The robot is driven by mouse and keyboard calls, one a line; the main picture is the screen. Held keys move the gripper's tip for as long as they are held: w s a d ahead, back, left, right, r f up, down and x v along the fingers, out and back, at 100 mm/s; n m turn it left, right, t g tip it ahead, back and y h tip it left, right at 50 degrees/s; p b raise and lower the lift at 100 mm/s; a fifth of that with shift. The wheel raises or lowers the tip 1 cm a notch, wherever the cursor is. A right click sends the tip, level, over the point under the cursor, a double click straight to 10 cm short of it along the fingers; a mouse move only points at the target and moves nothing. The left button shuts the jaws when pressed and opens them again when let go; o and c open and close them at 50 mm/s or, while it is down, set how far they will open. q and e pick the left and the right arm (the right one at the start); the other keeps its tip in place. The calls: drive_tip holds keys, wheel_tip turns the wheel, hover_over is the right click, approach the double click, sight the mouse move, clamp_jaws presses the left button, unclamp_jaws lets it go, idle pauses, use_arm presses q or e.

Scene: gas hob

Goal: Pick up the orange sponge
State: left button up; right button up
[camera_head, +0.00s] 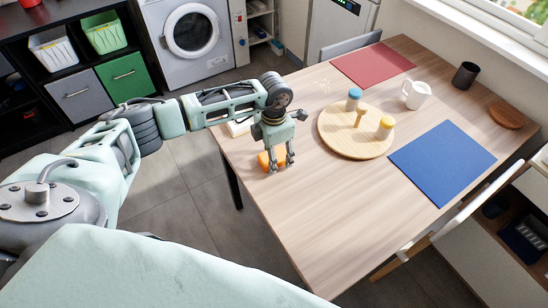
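The orange sponge (263,159) lies at the near left edge of the wooden table (290,220). My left gripper (281,167) points down right at the sponge, and its fingers cover part of it. The two fingertips stand apart, with some orange showing between and to the left of them. I cannot tell whether they press on the sponge or are only around or in front of it. My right gripper is not in view.
A round wooden board (340,143) with small blue- and yellow-topped shakers stands right of the gripper. A white mug (417,95), red mat (372,65), blue mat (442,160) and dark cup (466,75) are farther off. The table's near part is clear.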

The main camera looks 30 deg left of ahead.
use_arm(q)
drive_tip(key=c, duration=0.7)
drive_tip(key=shift+o, duration=0.2)
drive_tip(key=shift+r, duration=0.1)
drive_tip(key=shift+r, duration=0.2)
wheel_tip(320, 180, up, 4)
drive_tip(key=shift+w+f+b, duration=0.1)
drive_tip(key=shift+f+b, duration=0.1)
drive_tip(key=shift+b, duration=0.5)
drive_tip(key=w+d+r+b, duration=0.3)
drive_tip(key=w+d+r, duration=0.3)
drive_tip(key=d, duration=0.4)
drive_tip(key=shift+r, duration=0.4)
drive_tip(key=shift+a, duration=0.1)
